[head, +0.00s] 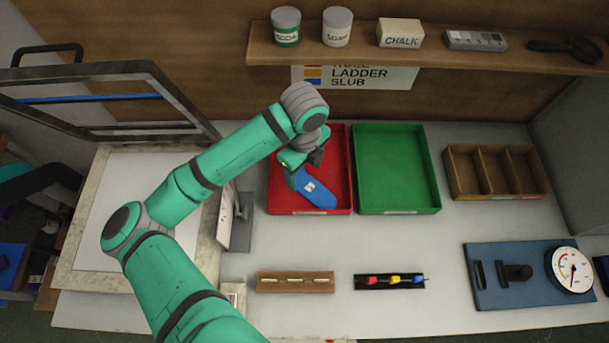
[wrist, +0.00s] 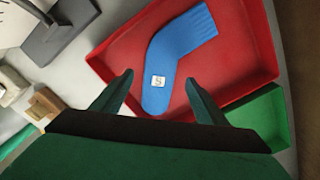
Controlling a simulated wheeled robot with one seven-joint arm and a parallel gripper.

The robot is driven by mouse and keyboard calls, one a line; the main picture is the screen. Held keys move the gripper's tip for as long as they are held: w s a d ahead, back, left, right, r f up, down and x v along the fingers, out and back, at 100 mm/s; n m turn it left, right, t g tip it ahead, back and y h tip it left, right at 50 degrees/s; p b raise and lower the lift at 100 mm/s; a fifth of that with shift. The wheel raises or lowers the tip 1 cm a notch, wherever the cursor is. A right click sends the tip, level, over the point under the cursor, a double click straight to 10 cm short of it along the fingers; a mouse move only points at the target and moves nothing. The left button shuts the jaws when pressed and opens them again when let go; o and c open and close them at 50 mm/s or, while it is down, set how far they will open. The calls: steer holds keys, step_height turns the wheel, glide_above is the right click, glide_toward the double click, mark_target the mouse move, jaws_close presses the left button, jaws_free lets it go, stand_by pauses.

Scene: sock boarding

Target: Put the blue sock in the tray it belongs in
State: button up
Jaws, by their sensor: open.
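The blue sock (head: 314,191) lies inside the red tray (head: 333,141), with a small white tag near one end. In the wrist view the sock (wrist: 177,50) lies flat and bent on the red tray's floor (wrist: 240,60), its ribbed cuff at the upper right. The green tray (head: 397,168) stands right of the red one and is empty; its corner also shows in the wrist view (wrist: 265,115). My gripper (head: 304,170) is over the red tray. In the wrist view its two fingers (wrist: 160,95) are apart, with nothing held between them.
A brown divided box (head: 493,170) stands right of the green tray. A sign hangs below a shelf (head: 430,55) of cans and boxes. In front lie a wooden holder (head: 295,282), a black holder with coloured pieces (head: 389,282) and a blue board with a gauge (head: 530,273).

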mark_target(305, 182)
step_height(305, 182, up, 8)
steer(key=shift+f, duration=0.2)
stand_by(0.6)
